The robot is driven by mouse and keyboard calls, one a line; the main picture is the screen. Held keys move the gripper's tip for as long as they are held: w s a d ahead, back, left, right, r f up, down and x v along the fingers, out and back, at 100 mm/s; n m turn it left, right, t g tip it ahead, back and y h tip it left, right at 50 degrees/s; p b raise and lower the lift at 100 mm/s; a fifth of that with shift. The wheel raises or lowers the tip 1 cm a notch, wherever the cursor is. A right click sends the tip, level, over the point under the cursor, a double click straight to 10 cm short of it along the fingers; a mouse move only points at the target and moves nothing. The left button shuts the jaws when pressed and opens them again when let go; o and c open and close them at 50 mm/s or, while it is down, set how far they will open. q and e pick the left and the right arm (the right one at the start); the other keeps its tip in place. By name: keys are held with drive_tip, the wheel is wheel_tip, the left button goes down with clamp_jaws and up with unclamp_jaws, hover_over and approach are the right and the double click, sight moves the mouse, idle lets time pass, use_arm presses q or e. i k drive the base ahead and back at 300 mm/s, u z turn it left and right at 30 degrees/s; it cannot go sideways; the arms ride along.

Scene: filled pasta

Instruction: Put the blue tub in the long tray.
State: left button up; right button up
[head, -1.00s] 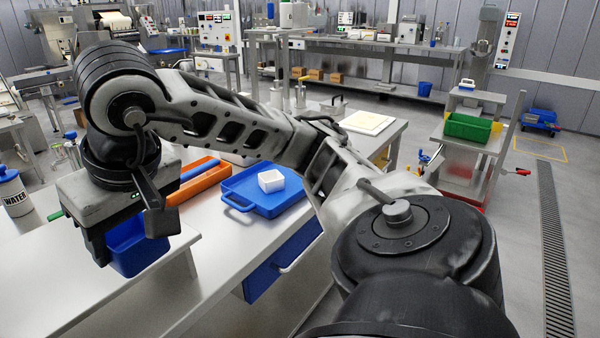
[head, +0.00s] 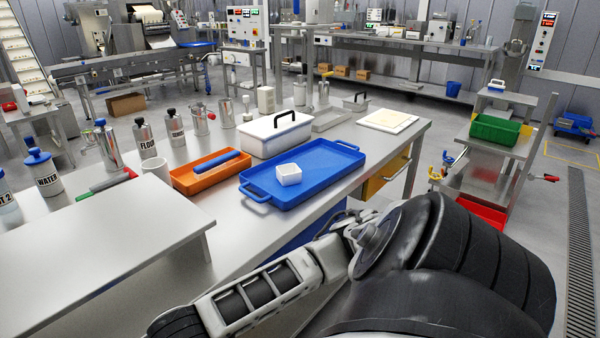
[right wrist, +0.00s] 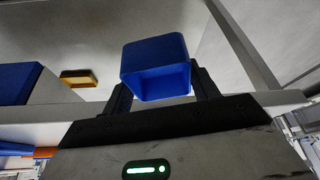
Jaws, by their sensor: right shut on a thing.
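The blue tub (right wrist: 152,52) shows in the right wrist view between the two fingers of my right gripper (right wrist: 161,90), which is shut on it. The tub's open mouth is partly turned to the camera and looks empty. My left gripper is not in view.
A white lidded box (head: 274,138) with a black handle stands behind the blue tray. Bottles and canisters stand left of the orange tray. The white counter (head: 110,240) at the front left has bare room. A white board (head: 390,121) lies at the table's far right.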

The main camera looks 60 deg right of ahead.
sight(328, 166)
drive_tip(key=u, duration=2.35)
drive_tip(key=k, duration=2.25)
drive_tip(key=z, duration=1.95)
